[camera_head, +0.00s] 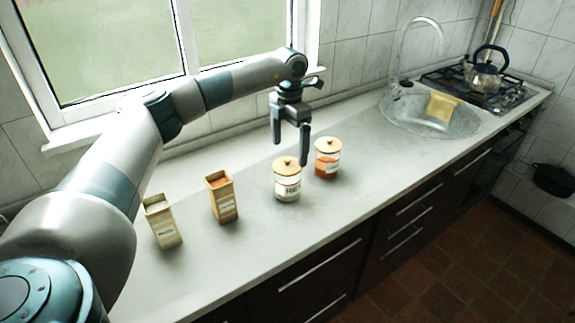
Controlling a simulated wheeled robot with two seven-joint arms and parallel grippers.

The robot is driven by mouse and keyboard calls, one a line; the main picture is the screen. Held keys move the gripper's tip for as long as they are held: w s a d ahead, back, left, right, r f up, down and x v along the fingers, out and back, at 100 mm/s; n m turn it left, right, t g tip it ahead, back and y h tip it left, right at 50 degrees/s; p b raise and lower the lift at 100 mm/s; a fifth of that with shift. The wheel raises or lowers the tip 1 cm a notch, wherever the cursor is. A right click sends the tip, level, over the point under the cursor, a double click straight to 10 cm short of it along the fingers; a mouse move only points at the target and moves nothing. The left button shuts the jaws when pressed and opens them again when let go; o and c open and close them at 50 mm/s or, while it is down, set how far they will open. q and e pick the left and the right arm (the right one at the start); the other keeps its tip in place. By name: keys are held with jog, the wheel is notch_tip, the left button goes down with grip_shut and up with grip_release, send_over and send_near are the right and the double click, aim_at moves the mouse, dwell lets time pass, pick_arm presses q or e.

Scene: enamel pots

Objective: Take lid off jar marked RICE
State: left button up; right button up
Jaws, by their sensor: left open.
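I cannot tell from this view whether a finger touches the lid. Nothing is seen between the fingers. My right gripper is not in view.
A second jar (326,164) with red-orange contents and a wooden lid stands close on the right. A sink (408,118) with a yellow cloth (442,106) and a kettle (484,74) on the stove are farther right.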

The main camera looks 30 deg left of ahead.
aim_at(287, 159)
pick_arm(q)
jog(key=f+p, duration=0.1)
jog(key=s+f, duration=0.1)
jog(key=shift+a+f+p, duration=0.1)
jog(key=shift+f+p, duration=0.25)
jog(key=shift+f, duration=0.05)
jog(key=shift+w+f, duration=0.15)
jog(key=shift+f, duration=0.5)
jog(key=c, duration=1.2)
